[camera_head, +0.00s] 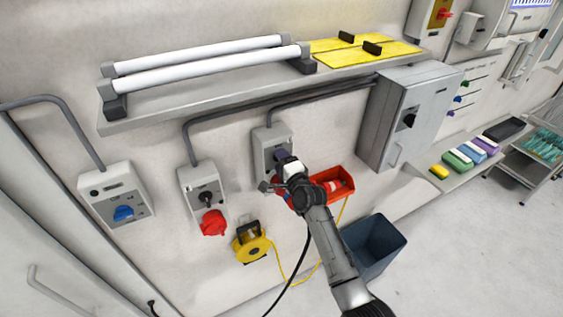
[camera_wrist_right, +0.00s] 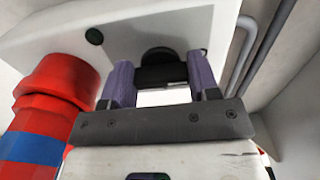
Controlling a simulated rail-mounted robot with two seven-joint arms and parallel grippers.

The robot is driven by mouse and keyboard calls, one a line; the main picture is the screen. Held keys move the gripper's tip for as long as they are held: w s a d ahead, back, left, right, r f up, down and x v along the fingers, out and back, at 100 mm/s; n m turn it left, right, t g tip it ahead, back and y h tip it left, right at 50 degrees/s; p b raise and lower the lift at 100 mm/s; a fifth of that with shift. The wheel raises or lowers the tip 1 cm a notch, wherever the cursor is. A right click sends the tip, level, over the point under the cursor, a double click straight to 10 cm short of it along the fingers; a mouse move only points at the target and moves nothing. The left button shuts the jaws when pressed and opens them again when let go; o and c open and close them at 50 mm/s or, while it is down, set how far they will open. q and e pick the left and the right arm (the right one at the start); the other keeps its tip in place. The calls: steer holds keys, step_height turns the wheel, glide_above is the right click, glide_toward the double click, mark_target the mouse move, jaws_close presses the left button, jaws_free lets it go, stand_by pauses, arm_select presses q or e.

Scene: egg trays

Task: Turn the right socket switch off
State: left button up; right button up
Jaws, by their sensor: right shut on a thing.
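The right socket (camera_head: 268,134) is a light grey wall box at the end of a conduit, below the shelf. My right gripper (camera_head: 281,157) is at its front and hides most of its face. In the right wrist view, the two purple fingers (camera_wrist_right: 162,82) are on either side of the socket's black switch knob (camera_wrist_right: 158,60) and are shut on it. The angle of the knob is hard to tell. A red round connector with a blue band (camera_wrist_right: 45,112) is beside the gripper at the left of that view. My left gripper is not in view.
The middle socket (camera_head: 187,177) has a black switch and red outlet; the left socket (camera_head: 90,178) has a blue outlet. A yellow cable reel (camera_head: 252,246), red bin (camera_head: 345,177) and dark tub (camera_head: 376,250) are near my arm. A shelf (camera_head: 210,90) projects above.

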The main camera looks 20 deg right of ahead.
steer(key=o, duration=0.9)
steer(key=s, duration=0.4)
steer(key=s+d+b, duration=0.1)
steer(key=s, duration=0.4)
steer(key=s+d, duration=0.1)
steer(key=s, duration=0.3)
steer(key=shift+s, duration=0.35)
